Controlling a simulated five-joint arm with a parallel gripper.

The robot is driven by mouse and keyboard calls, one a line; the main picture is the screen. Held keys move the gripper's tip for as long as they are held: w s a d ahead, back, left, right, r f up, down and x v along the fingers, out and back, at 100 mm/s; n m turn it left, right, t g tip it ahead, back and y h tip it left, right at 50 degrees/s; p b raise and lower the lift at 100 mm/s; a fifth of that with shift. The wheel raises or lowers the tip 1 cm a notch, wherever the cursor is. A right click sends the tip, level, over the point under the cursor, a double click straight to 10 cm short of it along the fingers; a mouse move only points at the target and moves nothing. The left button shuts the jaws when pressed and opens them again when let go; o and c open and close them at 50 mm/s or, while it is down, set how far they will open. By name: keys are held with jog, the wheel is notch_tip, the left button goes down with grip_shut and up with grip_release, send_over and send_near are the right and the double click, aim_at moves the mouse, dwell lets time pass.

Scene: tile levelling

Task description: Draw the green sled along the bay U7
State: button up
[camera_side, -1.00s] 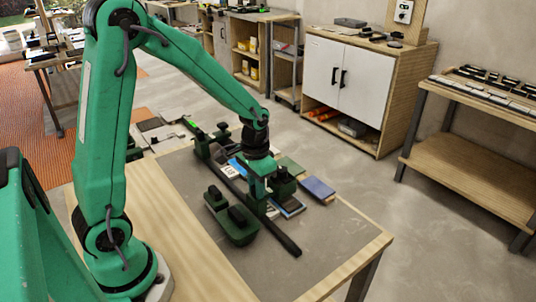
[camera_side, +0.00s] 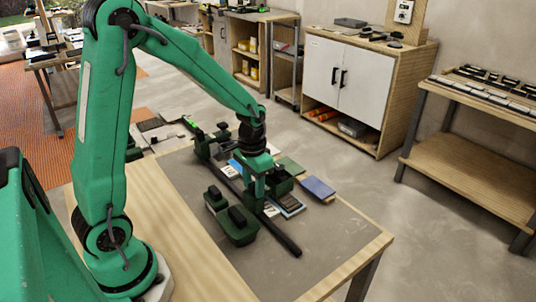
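My gripper (camera_side: 256,198) points down over the workbench, at the long dark rail (camera_side: 285,238). Its fingers are small and dark here, so I cannot tell whether they are open or shut. A dark green block-like part (camera_side: 281,181) stands right beside the gripper, partly hidden by it. I cannot tell which of these is the sled. White labels (camera_side: 228,171) lie along the rail, but U7 cannot be read.
A blue tile (camera_side: 318,188) and a green tile (camera_side: 290,165) lie right of the gripper. Another dark green part (camera_side: 221,132) stands at the rail's far end. The bench's front right (camera_side: 335,235) is clear. A white cabinet (camera_side: 345,77) stands behind, away from the bench.

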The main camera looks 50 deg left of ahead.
jog(key=shift+r, duration=3.4)
jog(key=shift+s+d+r, duration=0.25)
jog(key=shift+s+r, duration=0.1)
jog(key=shift+r, duration=0.3)
jog(key=s+d+r+t, duration=0.2)
jog(key=s+r, duration=0.2)
jog(key=s, duration=0.2)
jog(key=s+d+r+t, duration=0.2)
jog(key=s+r+t, duration=0.1)
jog(key=s+r, duration=0.2)
jog(key=shift+s+d+t, duration=0.3)
jog(key=shift+s, duration=0.6)
